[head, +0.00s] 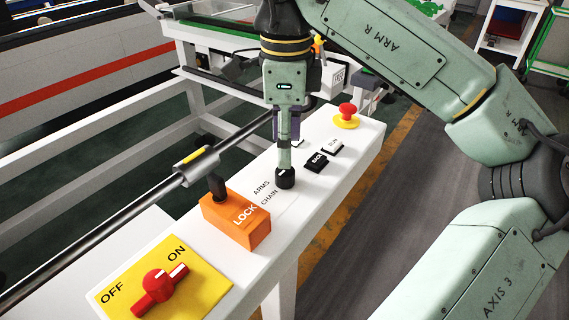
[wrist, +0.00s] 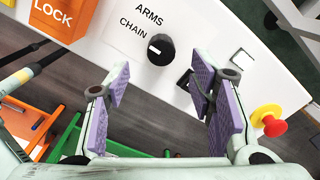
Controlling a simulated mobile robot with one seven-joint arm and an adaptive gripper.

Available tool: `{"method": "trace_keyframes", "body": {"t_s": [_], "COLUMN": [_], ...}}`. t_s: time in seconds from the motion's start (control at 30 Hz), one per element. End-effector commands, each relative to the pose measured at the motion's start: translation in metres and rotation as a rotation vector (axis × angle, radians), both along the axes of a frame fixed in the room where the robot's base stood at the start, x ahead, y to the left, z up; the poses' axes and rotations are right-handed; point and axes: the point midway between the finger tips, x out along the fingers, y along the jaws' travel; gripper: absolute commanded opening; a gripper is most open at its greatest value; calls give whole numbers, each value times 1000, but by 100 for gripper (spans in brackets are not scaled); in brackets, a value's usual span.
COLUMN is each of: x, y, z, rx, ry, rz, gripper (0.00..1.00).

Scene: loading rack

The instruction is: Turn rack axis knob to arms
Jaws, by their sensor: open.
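The rack axis knob (head: 285,179) is a small round black knob on the white control panel, beside the printed words ARMS and CHAIN. In the wrist view the knob (wrist: 160,50) shows a white mark on its left side, nearer CHAIN than ARMS. My gripper (head: 287,150) points down just above the knob in the head view, and one finger overlaps the view near it. In the wrist view its purple-padded fingers (wrist: 160,92) are spread wide with nothing between them. The knob shows beyond the gap, apart from the pads.
An orange LOCK block (head: 236,217) with a dark lever stands near the knob. A red ON/OFF switch (head: 160,285) on a yellow plate is closer. Black and white buttons (head: 316,162) and a red emergency stop (head: 347,115) lie beyond. A metal rail (head: 120,215) runs alongside.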

Motion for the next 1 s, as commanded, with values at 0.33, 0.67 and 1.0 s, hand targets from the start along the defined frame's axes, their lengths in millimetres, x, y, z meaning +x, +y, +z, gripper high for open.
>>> {"method": "trace_keyframes", "body": {"t_s": [0.33, 0.67, 1.0], "x": [-1, 0, 0], "y": [1, 1, 1], "z": [-54, -65, -65], "rx": [1, 1, 1], "ry": [2, 0, 0], "rz": [2, 2, 2], "gripper": [50, 50, 34]}}
